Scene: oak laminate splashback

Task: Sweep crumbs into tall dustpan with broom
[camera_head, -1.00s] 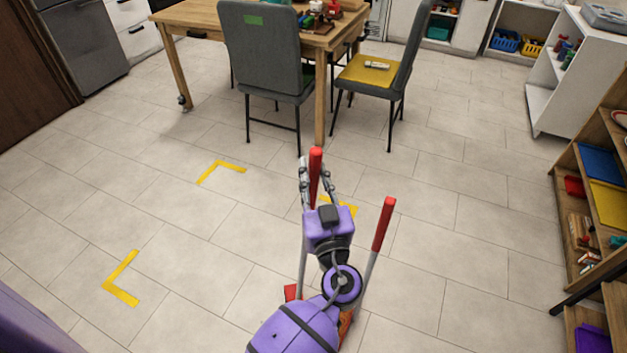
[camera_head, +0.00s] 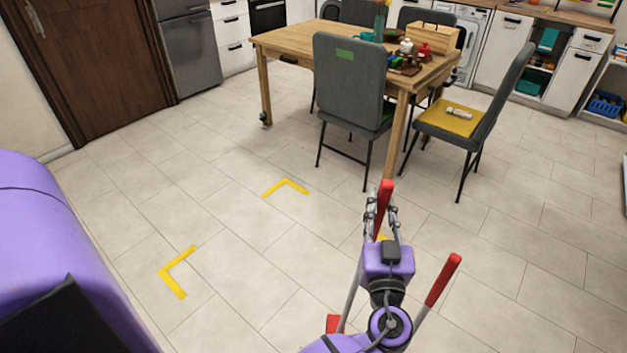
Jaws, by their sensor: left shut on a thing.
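My left gripper (camera_head: 381,214) is purple with grey fingers and is shut on a red-handled pole (camera_head: 385,196), which stands close to upright above the floor. A second red-handled pole (camera_head: 442,281) leans to the right beside my gripper and forearm. A red piece (camera_head: 333,323) shows low down, left of my wrist. My arm hides the lower ends of both poles, so I cannot tell which is the broom and which is the tall dustpan. I see no crumbs on the floor. My right gripper is not in view.
Yellow corner marks lie on the tiled floor, one nearer (camera_head: 177,270) and one farther (camera_head: 286,186). A wooden table (camera_head: 290,45) stands behind with grey chairs (camera_head: 348,85); one chair has a yellow seat (camera_head: 449,118). The floor at left and right is clear.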

